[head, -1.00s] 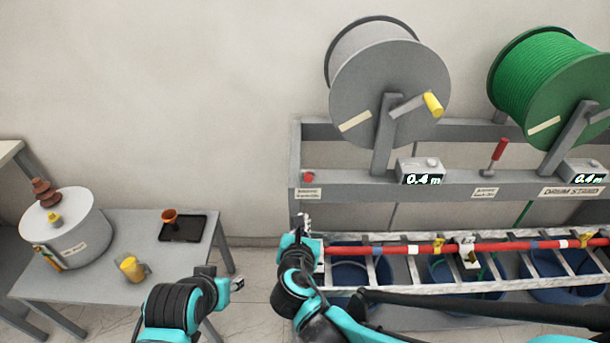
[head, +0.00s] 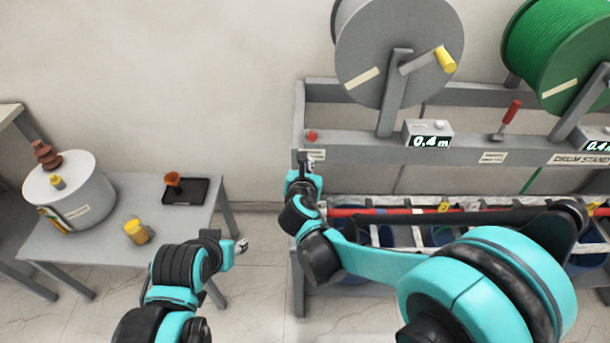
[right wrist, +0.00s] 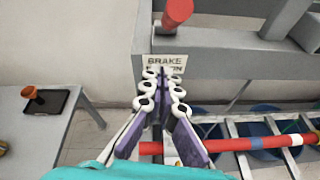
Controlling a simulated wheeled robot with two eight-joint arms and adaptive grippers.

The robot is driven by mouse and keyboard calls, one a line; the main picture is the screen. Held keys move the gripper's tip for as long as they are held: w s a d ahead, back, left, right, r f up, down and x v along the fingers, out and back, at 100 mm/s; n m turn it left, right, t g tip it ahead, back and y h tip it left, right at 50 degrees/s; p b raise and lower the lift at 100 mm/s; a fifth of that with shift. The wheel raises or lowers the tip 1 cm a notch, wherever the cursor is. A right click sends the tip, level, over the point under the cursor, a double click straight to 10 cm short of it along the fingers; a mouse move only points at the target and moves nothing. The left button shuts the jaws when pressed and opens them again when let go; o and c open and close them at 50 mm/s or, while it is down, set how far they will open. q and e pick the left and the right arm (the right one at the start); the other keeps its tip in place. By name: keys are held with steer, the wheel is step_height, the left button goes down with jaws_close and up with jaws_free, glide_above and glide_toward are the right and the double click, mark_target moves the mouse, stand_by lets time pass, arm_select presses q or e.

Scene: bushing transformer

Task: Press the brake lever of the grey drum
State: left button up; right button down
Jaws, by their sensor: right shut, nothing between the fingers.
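The grey drum (head: 390,55) stands on the rack at upper centre, with a yellow-ended crank. Its brake lever (head: 311,136) shows as a red knob at the left end of the rack's front beam; in the right wrist view the red knob (right wrist: 176,13) is at the top. My right gripper (head: 310,158) is shut and empty, just below the knob in the head view. In the right wrist view its fingertips (right wrist: 163,88) are in front of the BRAKE label (right wrist: 165,64), apart from the knob. My left gripper (head: 240,246) is beside the small table; its fingers are too small to judge.
A second red lever (head: 508,114) stands by the green drum (head: 560,60). A display box (head: 427,133) reads 0.4 m. A ladder with a red pole (head: 375,212) lies below the beam. A table (head: 110,230) at left holds a grey canister and a black tray.

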mark_target(312, 135)
steer(key=w+r, duration=0.2)
steer(key=r, duration=0.1)
steer(key=shift+w+d+r, duration=0.1)
steer(key=shift+w+d, duration=0.2)
steer(key=shift+d, duration=0.1)
steer(key=shift+a+r, duration=0.1)
